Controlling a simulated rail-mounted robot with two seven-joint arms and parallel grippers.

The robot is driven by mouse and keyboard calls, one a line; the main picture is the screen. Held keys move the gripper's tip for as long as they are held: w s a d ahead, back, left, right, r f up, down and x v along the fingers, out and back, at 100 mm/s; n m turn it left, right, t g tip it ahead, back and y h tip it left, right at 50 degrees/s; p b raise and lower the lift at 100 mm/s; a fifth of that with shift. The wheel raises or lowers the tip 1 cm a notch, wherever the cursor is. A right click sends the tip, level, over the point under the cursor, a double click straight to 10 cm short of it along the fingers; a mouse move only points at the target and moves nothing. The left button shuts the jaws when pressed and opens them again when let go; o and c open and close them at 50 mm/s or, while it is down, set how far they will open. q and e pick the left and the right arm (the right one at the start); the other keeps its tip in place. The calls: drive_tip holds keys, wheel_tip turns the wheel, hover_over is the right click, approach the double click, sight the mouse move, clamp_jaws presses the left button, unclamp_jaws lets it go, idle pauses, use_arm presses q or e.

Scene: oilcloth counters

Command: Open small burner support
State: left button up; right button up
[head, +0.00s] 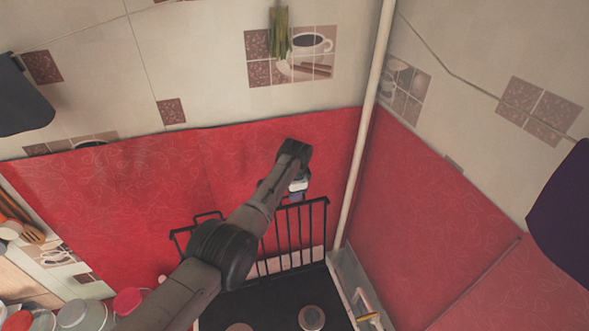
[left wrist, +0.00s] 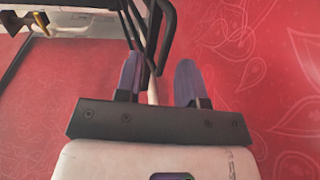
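The burner support is a black wire grate (head: 328,225) standing raised in front of the red wall covering, above the dark stove top (head: 270,305). Its left section (head: 178,240) is partly hidden behind my left arm. My left gripper (head: 297,196) is at the grate's upper edge, between its left and right parts. In the left wrist view the two purple fingers (left wrist: 158,78) are apart, with black grate bars (left wrist: 166,30) running at and between them. Whether they touch the bars I cannot tell. My right gripper does not show.
A pale vertical pipe (head: 362,130) runs down the corner just right of the grate. Round burners (head: 311,318) sit on the stove. Pots and red lids (head: 72,313) crowd the lower left. Red oilcloth (head: 140,190) covers the wall close behind the gripper.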

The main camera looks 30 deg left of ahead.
use_arm(q)
wheel_tip(320, 180, up, 12)
drive_tip(key=s+d+b, duration=0.1)
drive_tip(key=b, duration=0.1)
drive_tip(key=shift+s+d+f, duration=0.2)
drive_tip(key=shift+s, duration=0.05)
idle(0.5)
